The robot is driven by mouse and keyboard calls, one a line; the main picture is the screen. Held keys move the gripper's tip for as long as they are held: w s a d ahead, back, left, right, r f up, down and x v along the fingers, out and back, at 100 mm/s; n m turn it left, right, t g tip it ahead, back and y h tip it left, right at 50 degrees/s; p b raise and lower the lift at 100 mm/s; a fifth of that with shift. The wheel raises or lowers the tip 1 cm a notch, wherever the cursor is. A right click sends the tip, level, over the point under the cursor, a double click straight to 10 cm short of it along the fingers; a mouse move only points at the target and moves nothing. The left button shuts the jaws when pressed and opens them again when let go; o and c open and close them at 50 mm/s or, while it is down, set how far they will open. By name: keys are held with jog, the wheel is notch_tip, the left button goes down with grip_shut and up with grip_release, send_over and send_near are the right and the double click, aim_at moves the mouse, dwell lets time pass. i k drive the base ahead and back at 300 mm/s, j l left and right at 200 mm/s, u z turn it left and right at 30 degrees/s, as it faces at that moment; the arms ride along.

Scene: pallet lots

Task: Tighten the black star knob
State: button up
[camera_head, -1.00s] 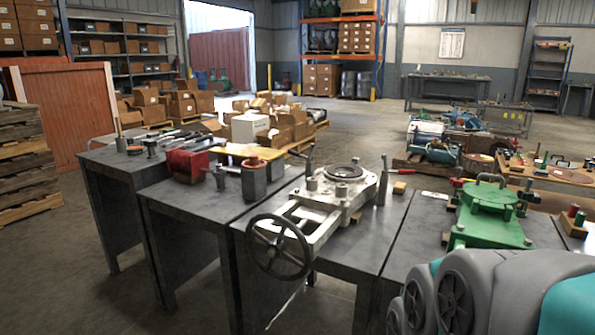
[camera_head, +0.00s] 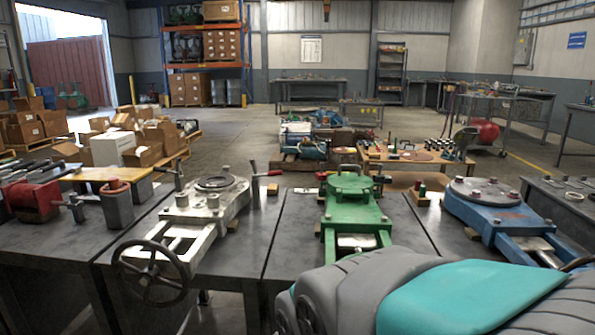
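I cannot make out a black star knob for certain at this size. Nearest me stand metal benches with machines: a grey-white one (camera_head: 205,205) with a spoked handwheel (camera_head: 150,273), a green one (camera_head: 353,207), and a blue one (camera_head: 495,212) with a round grey top. A red vise (camera_head: 35,197) sits at the left. Part of my arm (camera_head: 450,295), grey and teal, fills the bottom right and hides the front of the green and blue machines. My gripper is not in view.
A wooden table (camera_head: 400,178) with small parts stands behind the green machine. Cartons (camera_head: 120,148) on pallets are at left, and an orange-framed rack (camera_head: 205,62) is at the back. A wheeled cart (camera_head: 495,135) stands at the right. Open floor (camera_head: 540,165) lies around it.

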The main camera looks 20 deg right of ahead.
aim_at(378, 178)
jog(key=i+l+z, duration=0.1)
jog(key=l+z, duration=0.15)
jog(key=l, duration=0.15)
jog(key=i+l+z, duration=0.35)
jog(key=l+z, duration=0.15)
jog(key=l, duration=0.2)
jog(key=i+l+z, duration=0.2)
jog(key=i+j, duration=0.05)
